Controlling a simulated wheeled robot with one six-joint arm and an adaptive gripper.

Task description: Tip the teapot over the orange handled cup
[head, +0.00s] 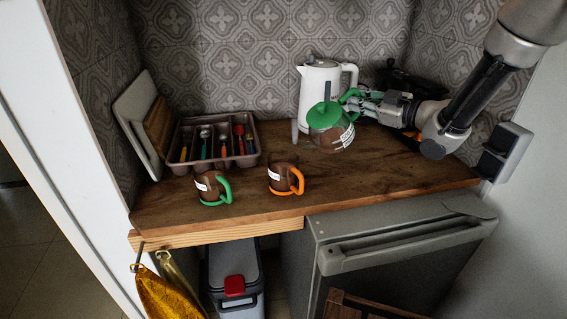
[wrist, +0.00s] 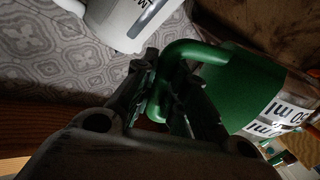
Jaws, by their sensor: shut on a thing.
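The teapot (head: 326,137) is clear glass with a green lid and green handle, in the middle right of the head view. It looks slightly tilted, and I cannot tell whether its base touches the counter. My gripper (head: 362,99) comes from the right and is shut on the green handle. In the wrist view the fingers of my gripper (wrist: 172,95) close around the handle beside the green lid (wrist: 240,88). The orange handled cup (head: 281,178) stands upright on the counter, left of and nearer than the teapot. It does not show clearly in the wrist view.
A green handled cup (head: 208,187) stands left of the orange one. A cutlery tray (head: 259,158) and leaning boards (head: 138,110) are at the left. A white kettle (head: 313,84) stands close behind the teapot. The wooden counter (head: 390,180) is clear at the front right.

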